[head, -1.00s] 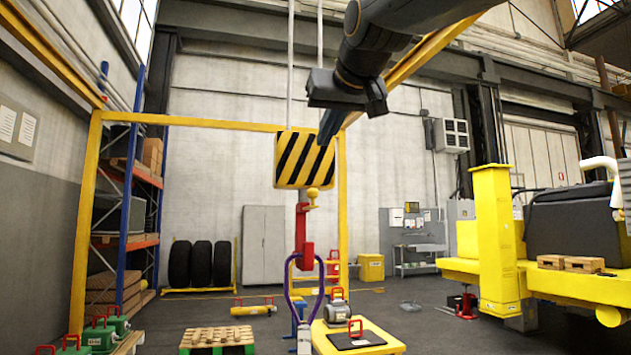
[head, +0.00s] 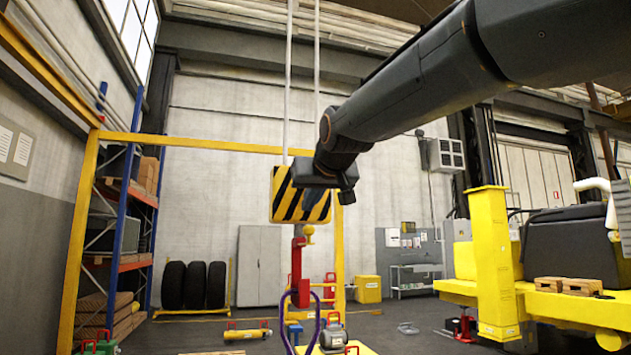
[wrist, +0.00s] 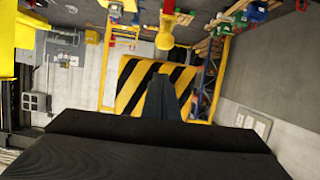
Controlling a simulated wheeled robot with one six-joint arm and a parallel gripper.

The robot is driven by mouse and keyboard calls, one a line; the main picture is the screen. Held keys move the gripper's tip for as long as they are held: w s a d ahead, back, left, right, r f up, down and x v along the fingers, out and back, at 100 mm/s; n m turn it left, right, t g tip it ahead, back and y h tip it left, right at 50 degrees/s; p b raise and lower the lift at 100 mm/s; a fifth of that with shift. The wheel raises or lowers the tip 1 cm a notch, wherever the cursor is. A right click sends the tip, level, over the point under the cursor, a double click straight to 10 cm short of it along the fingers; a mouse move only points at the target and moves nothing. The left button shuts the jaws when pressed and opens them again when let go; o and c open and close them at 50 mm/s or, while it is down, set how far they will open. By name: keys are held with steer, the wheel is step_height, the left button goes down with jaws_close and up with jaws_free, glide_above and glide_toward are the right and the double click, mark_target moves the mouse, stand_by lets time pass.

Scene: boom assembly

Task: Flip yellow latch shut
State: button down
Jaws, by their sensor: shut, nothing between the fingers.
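The hook block (head: 286,203) is a yellow and black striped plate hanging from two white ropes. A yellow knob-ended piece (head: 310,234), which looks like the yellow latch, sits at its lower right, above the red hook (head: 300,270). In the wrist view, the latch (wrist: 165,40) appears above the striped block (wrist: 130,88). My gripper (head: 313,198) is shut and empty, and overlaps the right part of the block. Its narrow fingers (wrist: 162,95) point at the stripes in the wrist view. I cannot tell whether they touch the block.
A purple sling (head: 290,310) hangs from the red hook. A yellow gantry frame (head: 200,143) stands around the block. Blue shelving (head: 138,200) is at left, and a yellow machine (head: 495,260) is at right. The floor between them is partly clear.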

steer(key=shift+s+d+f+p, duration=0.1)
steer(key=shift+s+f+p, duration=0.1)
steer(key=shift+f, duration=0.6)
steer(key=shift+s+d+f+p, duration=0.1)
steer(key=shift+s+f+p, duration=0.05)
steer(key=shift+f, duration=0.6)
steer(key=shift+d+f+t+b, duration=0.15)
steer(key=shift+f+t+b, duration=0.15)
steer(key=shift+b, duration=0.25)
